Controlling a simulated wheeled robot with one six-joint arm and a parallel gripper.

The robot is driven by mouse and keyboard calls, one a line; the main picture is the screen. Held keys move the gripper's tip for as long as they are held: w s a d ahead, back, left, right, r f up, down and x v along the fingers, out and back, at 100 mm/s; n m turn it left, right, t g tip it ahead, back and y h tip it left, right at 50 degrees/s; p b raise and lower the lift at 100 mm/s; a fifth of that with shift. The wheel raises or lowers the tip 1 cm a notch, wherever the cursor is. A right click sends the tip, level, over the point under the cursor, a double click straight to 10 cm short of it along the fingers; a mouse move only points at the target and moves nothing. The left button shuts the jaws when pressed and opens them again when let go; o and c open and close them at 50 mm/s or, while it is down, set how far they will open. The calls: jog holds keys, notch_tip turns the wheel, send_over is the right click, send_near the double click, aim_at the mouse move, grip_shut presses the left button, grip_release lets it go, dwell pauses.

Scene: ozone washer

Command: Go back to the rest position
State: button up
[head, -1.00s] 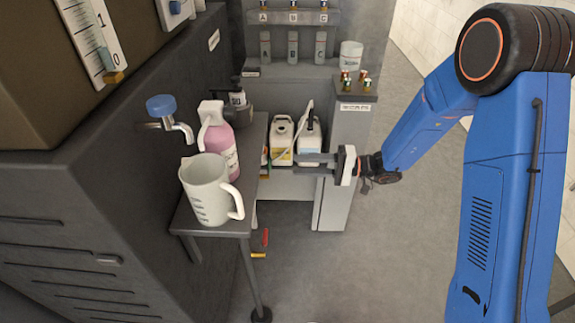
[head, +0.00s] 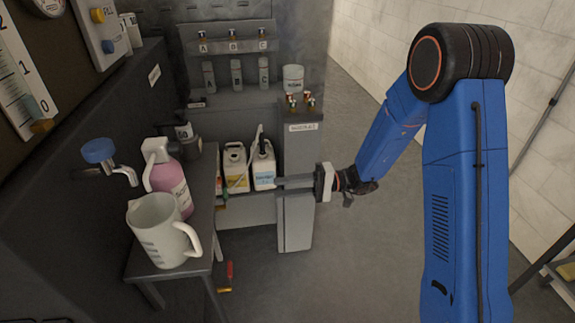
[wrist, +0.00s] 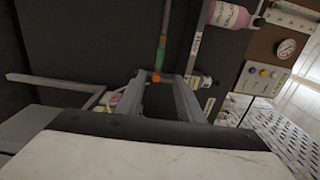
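My gripper (head: 283,182) is at the end of my blue arm, in the middle of the head view. It points left, in front of the lower shelf with the bottles. In the wrist view my gripper (wrist: 160,92) shows its two grey fingers spread apart. No object is visibly held between them. A thin rod with a green and orange end (wrist: 156,76) shows beyond the fingertips, and I cannot tell how far off it is.
A measuring jug (head: 160,232) and a pink bottle (head: 168,180) stand on the small side table at left. A yellow-labelled jug (head: 235,168) and a blue-labelled jug (head: 263,168) are on the lower shelf. Small red and orange pieces (head: 228,275) lie on the floor. Floor right of the cabinet is clear.

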jog(key=s+d+r+n+h, duration=0.1)
jog(key=s+d+r+h, duration=0.3)
jog(key=s+d, duration=0.3)
jog(key=s+d+r+h, duration=0.4)
jog(key=s+d, duration=0.1)
jog(key=s, duration=0.4)
jog(key=s+d+r+m+t+h, duration=0.2)
jog(key=s+d+t+h, duration=0.2)
jog(key=d, duration=0.7)
jog(key=s+d+r+m+t+h, duration=0.1)
jog(key=s+d+t+h, duration=0.4)
jog(key=d, duration=0.6)
jog(key=shift+s+d+r+m, duration=0.15)
jog(key=shift+s+r+m, duration=0.25)
jog(key=shift+r, duration=0.2)
